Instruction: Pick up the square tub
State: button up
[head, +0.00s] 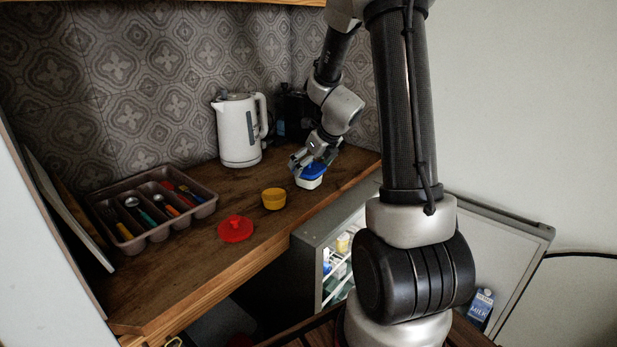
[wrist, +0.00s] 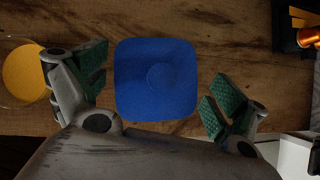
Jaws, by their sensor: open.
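The square tub (head: 309,183) stands on the wooden counter. It has a whitish body and a blue lid. In the wrist view its blue lid (wrist: 155,80) shows from above as a rounded square with a round mark in the middle. My gripper (head: 308,165) is over the tub in the head view and partly covers it. In the wrist view my gripper (wrist: 158,87) is open, with one green-padded finger on each side of the lid. I cannot tell how far the fingertips are above the counter.
A yellow cup (head: 273,199) and a red lid (head: 236,229) lie left of the tub. A white kettle (head: 239,130) stands behind, and a cutlery tray (head: 154,236) is at the left. The counter's front edge is close, above an open fridge (head: 340,262).

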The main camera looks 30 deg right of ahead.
aim_at(308, 167)
jog(key=x, duration=0.4)
jog(key=shift+w+a+f, duration=0.1)
jog(key=shift+w+f, duration=0.05)
jog(key=shift+f, duration=0.1)
jog(key=c, duration=0.9)
